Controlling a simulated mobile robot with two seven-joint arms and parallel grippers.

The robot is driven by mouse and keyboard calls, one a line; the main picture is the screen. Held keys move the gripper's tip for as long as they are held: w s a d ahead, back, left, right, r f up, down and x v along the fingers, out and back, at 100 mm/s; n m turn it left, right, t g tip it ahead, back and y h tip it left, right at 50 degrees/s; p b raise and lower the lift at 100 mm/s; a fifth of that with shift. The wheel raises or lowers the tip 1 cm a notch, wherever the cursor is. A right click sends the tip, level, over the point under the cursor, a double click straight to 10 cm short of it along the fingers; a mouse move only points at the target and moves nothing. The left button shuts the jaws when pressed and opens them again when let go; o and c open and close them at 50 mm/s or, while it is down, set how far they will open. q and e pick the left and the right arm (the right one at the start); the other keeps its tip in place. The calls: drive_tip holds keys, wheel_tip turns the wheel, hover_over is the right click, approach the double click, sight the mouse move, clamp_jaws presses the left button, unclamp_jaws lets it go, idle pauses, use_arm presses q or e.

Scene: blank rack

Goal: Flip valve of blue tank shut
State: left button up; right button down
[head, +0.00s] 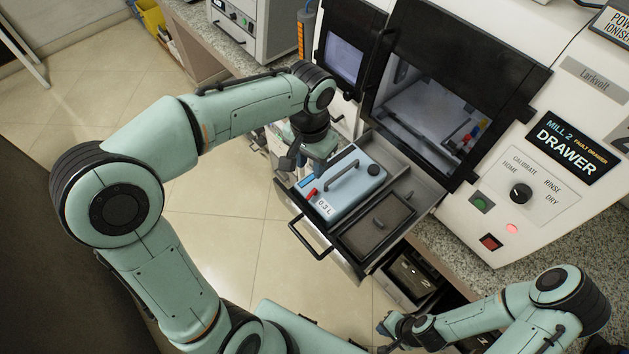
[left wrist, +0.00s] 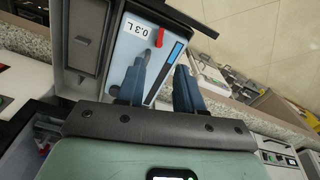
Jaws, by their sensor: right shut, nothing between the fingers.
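The blue tank (head: 352,199), labelled 0.3 L, sits in the left part of an open drawer and has a grey carry handle on top. Its small red valve lever (head: 311,194) is near the front left edge, beside a blue strip. In the left wrist view the red lever (left wrist: 160,38) shows on the tank top (left wrist: 129,50), beyond the fingertips. My left gripper (head: 302,163) is over the tank's left end, apart from the lever. Its fingers (left wrist: 163,64) are open and empty. My right gripper (head: 383,328) is shut and empty, low in the head view.
The drawer (head: 322,235) has a front handle and a dark lidded compartment (head: 378,226) beside the tank. The white mill panel (head: 555,205) with knob and buttons is at right. A dark opening (head: 415,276) lies below. Open floor (head: 225,235) is at left.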

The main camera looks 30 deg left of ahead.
sight(311, 193)
use_arm(q)
wheel_tip(311, 193, down, 12)
drive_tip(key=shift+r+b, duration=0.2)
drive_tip(key=shift+b, duration=0.25)
drive_tip(key=shift+c, duration=0.3)
clamp_jaws()
